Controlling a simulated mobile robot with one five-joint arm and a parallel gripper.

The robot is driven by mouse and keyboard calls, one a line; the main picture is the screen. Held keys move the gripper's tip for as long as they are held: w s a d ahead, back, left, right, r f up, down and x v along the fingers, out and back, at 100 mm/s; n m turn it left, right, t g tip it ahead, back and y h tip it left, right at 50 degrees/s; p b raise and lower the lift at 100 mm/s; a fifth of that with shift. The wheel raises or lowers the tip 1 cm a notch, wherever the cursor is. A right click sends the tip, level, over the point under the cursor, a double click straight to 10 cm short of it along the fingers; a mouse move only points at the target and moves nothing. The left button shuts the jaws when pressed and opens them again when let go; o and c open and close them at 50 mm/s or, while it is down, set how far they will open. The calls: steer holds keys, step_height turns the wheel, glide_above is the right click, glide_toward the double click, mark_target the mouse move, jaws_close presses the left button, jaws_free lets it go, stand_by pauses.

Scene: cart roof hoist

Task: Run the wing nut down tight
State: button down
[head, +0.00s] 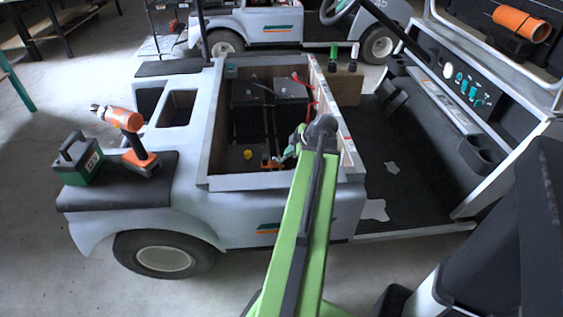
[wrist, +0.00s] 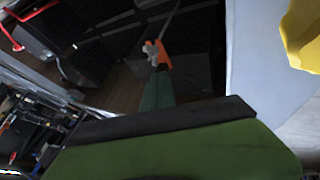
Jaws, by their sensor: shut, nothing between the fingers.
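An orange piece (head: 272,162) sits low in the open battery bay of the near cart. In the wrist view the orange piece (wrist: 160,58) lies just beyond my fingertips, with a small pale grey shape (wrist: 150,48) against it. That grey shape may be the wing nut, but it is too small and dark to be sure. My gripper (wrist: 158,78) points at the orange piece with its teal fingers together and nothing held. I cannot tell whether the tips touch it. In the head view my arm reaches over the bay's front wall and partly hides the gripper.
Black batteries (head: 270,105) with red cables (head: 306,92) stand at the back of the bay. A yellow thing (head: 247,154) lies left of the orange piece. The bay's pale wall (head: 255,182) rises in front. An orange drill (head: 130,135) and green box (head: 77,158) rest on the left fender.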

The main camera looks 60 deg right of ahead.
mark_target(279, 159)
steer(key=b+x, duration=0.7)
steer(key=x, duration=0.3)
steer(key=shift+s+b, duration=0.1)
steer(key=shift+b, duration=0.25)
